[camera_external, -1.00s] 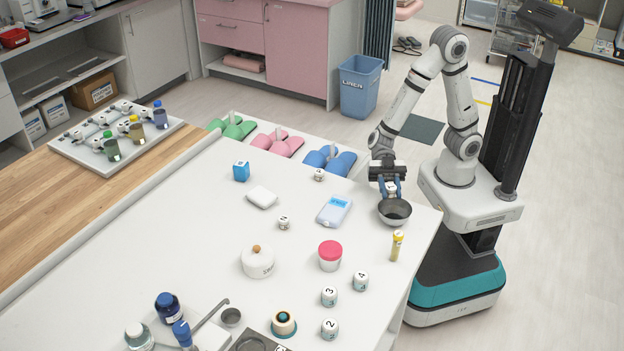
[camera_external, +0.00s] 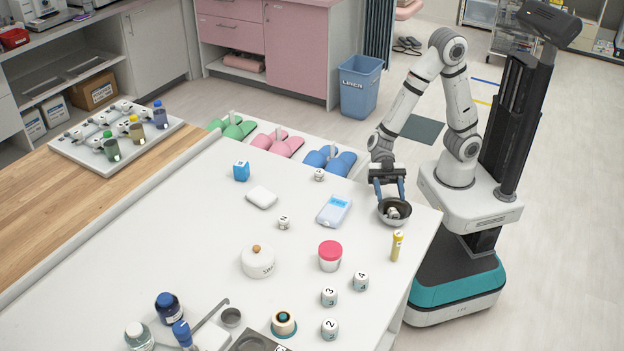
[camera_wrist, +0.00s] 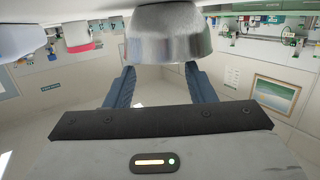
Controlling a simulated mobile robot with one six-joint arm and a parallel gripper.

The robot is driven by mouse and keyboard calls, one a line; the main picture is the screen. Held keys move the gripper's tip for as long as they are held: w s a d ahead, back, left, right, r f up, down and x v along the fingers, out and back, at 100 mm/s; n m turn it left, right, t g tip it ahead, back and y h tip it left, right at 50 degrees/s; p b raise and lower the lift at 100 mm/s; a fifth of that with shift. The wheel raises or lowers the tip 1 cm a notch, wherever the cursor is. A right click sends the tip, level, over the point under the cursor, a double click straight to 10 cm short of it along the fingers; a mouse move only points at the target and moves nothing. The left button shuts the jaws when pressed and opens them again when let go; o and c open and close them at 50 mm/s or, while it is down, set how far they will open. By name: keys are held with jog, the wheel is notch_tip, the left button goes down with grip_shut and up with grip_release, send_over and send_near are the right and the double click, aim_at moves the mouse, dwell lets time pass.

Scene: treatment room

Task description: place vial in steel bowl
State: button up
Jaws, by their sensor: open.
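The steel bowl (camera_external: 381,217) stands near the right edge of the white table; its outer wall (camera_wrist: 168,50) fills the top middle of the wrist view. A small white vial (camera_external: 393,213) lies inside the bowl, apparently tilted. My gripper (camera_external: 389,194) is open and empty at the bowl's far rim, its blue fingers spread apart above the vial. In the wrist view the fingers of my gripper (camera_wrist: 164,80) are wide apart with nothing between them. The vial is hidden from the wrist view.
A yellow-capped tube (camera_external: 397,246) stands close in front of the bowl. A pale blue device (camera_external: 334,210) lies to its left. A red-lidded jar (camera_external: 330,256) and numbered white vials (camera_external: 361,281) stand nearer the camera.

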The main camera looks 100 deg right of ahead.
jog(key=shift+r+p, duration=0.35)
jog(key=shift+r, duration=0.35)
jog(key=v, duration=1.2)
jog(key=w+d+m+t+h, duration=0.4)
jog(key=w+d+t+h, duration=0.1)
jog(key=w+t+h, duration=0.25)
jog(key=d+m+h, duration=0.5)
jog(key=d+h, duration=0.2)
jog(key=d, duration=0.1)
jog(key=s+a+f+m+g+h, duration=0.1)
jog(key=s+m+g, duration=0.5)
jog(key=s, duration=1.3)
jog(key=g, duration=0.3)
jog(key=shift+a+f+p, duration=0.2)
jog(key=shift+a+p, duration=0.1)
jog(key=shift+p, duration=0.1)
